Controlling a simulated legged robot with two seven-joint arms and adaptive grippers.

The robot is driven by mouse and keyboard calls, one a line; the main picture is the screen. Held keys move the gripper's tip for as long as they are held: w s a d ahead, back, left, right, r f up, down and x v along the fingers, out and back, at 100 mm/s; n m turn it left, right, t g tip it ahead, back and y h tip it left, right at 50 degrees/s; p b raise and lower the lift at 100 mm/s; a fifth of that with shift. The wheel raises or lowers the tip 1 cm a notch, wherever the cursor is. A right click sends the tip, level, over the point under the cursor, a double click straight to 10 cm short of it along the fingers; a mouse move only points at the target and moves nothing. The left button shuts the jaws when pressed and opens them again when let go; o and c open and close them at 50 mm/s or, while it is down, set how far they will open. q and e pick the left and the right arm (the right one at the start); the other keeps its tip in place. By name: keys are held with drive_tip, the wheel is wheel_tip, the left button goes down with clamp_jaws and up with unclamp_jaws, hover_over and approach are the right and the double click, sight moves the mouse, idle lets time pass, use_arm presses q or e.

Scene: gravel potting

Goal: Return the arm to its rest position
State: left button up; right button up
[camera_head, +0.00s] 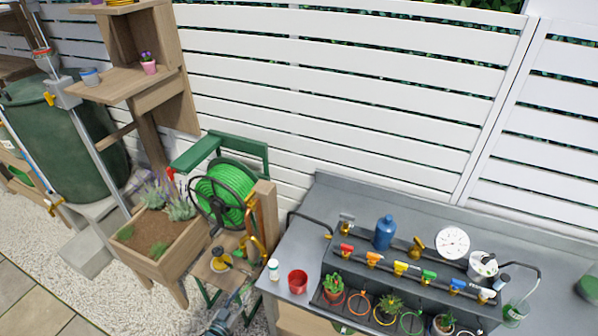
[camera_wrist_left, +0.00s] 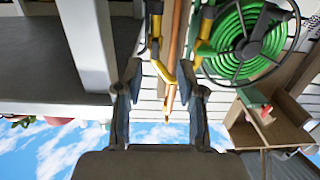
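My left gripper (camera_head: 241,298) shows at the bottom of the head view, in front of the hose reel stand and left of the grey workbench. In the left wrist view its two fingers (camera_wrist_left: 162,82) stand apart with nothing held between them, so it is open. The wrist picture appears upside down, with sky at the bottom. Beyond the fingers are yellow-handled tools (camera_wrist_left: 204,45) and the green hose reel (camera_wrist_left: 245,42). My right gripper is in neither view.
The grey workbench (camera_head: 335,195) carries a red cup (camera_head: 298,281), a blue bottle (camera_head: 384,232), coloured valves and potted plants. A wooden planter (camera_head: 185,247) and green hose reel (camera_head: 222,190) stand left of it. Gravel (camera_head: 110,300) lies open at lower left.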

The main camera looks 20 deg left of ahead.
use_arm(q)
drive_tip(key=s+d+f+g+y, duration=0.1)
drive_tip(key=s+d+f+g, duration=0.25)
drive_tip(key=s+f, duration=0.55)
drive_tip(key=s+d+f+g, duration=0.3)
drive_tip(key=s+f+g, duration=0.2)
drive_tip(key=f, duration=0.8)
drive_tip(key=s+d+f+g, duration=0.2)
drive_tip(key=s+f, duration=0.1)
drive_tip(key=s, duration=0.4)
drive_tip(key=s+d+f+m+g, duration=0.1)
drive_tip(key=s+d+f+g, duration=0.2)
drive_tip(key=s, duration=0.3)
drive_tip(key=s+d+f+g, duration=0.2)
drive_tip(key=s+d+f, duration=0.1)
drive_tip(key=s, duration=0.4)
drive_tip(key=shift+s+d+f+m, duration=0.2)
drive_tip(key=shift+s+f+m, duration=0.15)
drive_tip(key=shift+f, duration=0.45)
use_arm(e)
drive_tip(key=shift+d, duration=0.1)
use_arm(q)
drive_tip(key=shift+w+a, duration=0.1)
drive_tip(key=shift+a, duration=0.05)
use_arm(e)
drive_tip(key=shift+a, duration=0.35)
